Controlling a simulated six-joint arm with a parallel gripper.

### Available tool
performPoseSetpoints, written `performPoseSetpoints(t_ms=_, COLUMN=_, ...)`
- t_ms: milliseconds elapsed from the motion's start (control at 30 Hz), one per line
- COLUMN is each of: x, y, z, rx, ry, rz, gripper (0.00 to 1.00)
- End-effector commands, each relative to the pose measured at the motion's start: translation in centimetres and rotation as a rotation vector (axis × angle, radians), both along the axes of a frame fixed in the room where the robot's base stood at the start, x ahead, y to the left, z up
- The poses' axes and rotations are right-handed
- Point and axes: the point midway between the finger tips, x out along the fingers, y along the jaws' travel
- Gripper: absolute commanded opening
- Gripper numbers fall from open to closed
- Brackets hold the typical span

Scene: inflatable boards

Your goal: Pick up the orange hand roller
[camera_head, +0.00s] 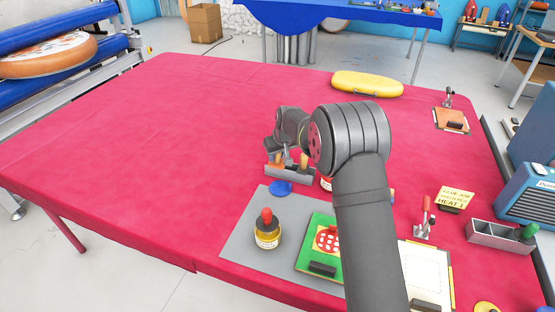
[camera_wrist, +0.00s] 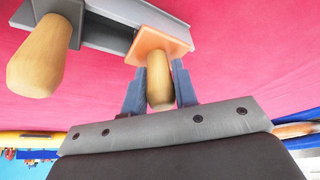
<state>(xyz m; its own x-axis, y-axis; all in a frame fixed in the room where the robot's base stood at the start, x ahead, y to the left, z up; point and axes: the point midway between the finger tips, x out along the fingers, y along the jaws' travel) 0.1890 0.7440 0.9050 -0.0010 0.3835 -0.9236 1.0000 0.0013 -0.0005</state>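The orange hand roller shows in the wrist view as an orange square block (camera_wrist: 163,42) with a rounded wooden handle (camera_wrist: 160,85). It is at the end of a grey metal rack (camera_wrist: 108,36). My gripper (camera_wrist: 160,88) has one blue-grey finger on each side of the handle, very close to it; whether they press on it I cannot tell. A second wooden handle (camera_wrist: 40,60) stands at the rack's other end. In the head view the rack (camera_head: 288,174) is on the red table, and my arm hides part of the gripper and roller.
A grey mat (camera_head: 245,232) holds a jar with a red top (camera_head: 267,230) and a green board (camera_head: 312,255). A blue disc (camera_head: 280,187) lies before the rack. A toggle clamp (camera_head: 424,220) and grey tray (camera_head: 500,236) are right. The table's left side is clear.

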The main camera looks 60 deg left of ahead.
Motion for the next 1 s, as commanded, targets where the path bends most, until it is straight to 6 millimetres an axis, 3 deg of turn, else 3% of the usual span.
performPoseSetpoints(t_ms=367, x=0.0, y=0.0, z=0.7, rx=0.001, ry=0.000, rz=0.001, gripper=0.00)
performPoseSetpoints(t_ms=800, x=0.0, y=0.1, z=8.6, rx=0.003, ry=-0.002, rz=-0.001, gripper=0.00)
performPoseSetpoints(t_ms=1000, x=0.0, y=0.0, z=10.0, rx=0.001, ry=-0.001, rz=0.000, gripper=0.00)
